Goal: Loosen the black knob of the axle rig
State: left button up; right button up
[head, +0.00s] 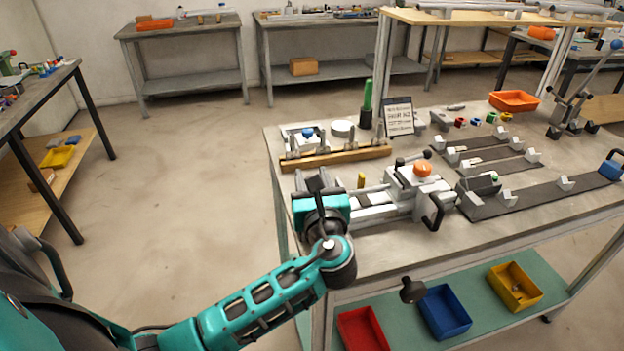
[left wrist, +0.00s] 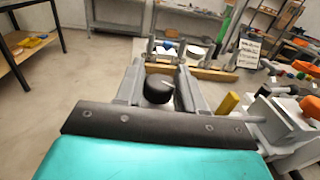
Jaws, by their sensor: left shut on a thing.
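The axle rig (head: 375,212) is a light grey metal fixture at the near left part of the workbench, with an orange knob (head: 422,168) and a black handle (head: 433,212) on its right part. My left gripper (head: 318,186) is at the rig's left end. In the left wrist view, the black knob (left wrist: 158,90) sits between the two grey fingers of my left gripper (left wrist: 160,84), which is shut on it. A yellow peg (left wrist: 228,103) stands to the right of the fingers.
The workbench (head: 385,256) holds a wooden rail (head: 335,158) behind the rig, a sign (head: 398,117), a green-handled tool (head: 367,98) and dark strips with clamps to the right. Red (head: 362,330), blue (head: 445,312) and yellow (head: 514,287) bins are on the lower shelf. Open floor lies left.

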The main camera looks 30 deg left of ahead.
pick_arm(q)
jog(key=shift+n+g+y, duration=1.2)
jog(key=shift+n+g, duration=0.1)
jog(key=shift+g, duration=0.3)
jog(key=shift+n+g, duration=0.3)
jog(key=o, duration=0.9)
